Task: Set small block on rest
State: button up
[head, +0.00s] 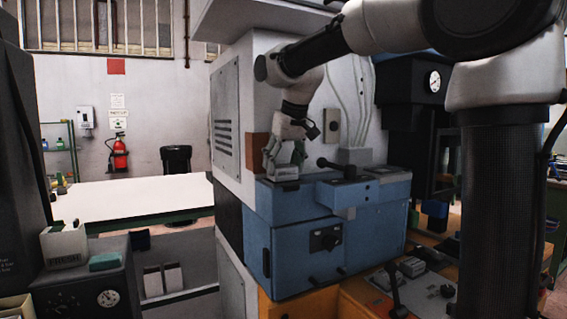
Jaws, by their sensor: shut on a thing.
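My gripper (283,170) points down at the left end of the top of the blue machine housing (310,245), beside the white cabinet. Its fingers are closed around a small pale grey-green block (284,172). The block is small and mostly covered by the fingers, and its outline is hard to separate from them. I cannot tell whether it touches the top below it. I cannot clearly make out a rest under the gripper.
A dark lever (328,163) and a blue control box (347,190) stand right of my gripper. The white cabinet (232,120) rises behind. An orange bench (345,300) with several fittings lies at lower right. A white table (135,198) is at left.

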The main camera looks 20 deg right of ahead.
jog(key=shift+f, duration=0.35)
dwell(0.4)
jog(key=o, duration=1.4)
jog(key=shift+c, duration=0.2)
jog(key=v, duration=1.2)
jog(key=shift+w, duration=0.1)
jog(key=s+d+f+m, duration=0.1)
jog(key=s+d+f, duration=0.6)
jog(key=s+f, duration=0.5)
jog(key=s+d+f+m, duration=0.1)
jog(key=s+d+f, duration=0.6)
jog(key=s+f, duration=0.4)
jog(key=shift+s+f+h, duration=0.4)
jog(key=shift+s, duration=0.6)
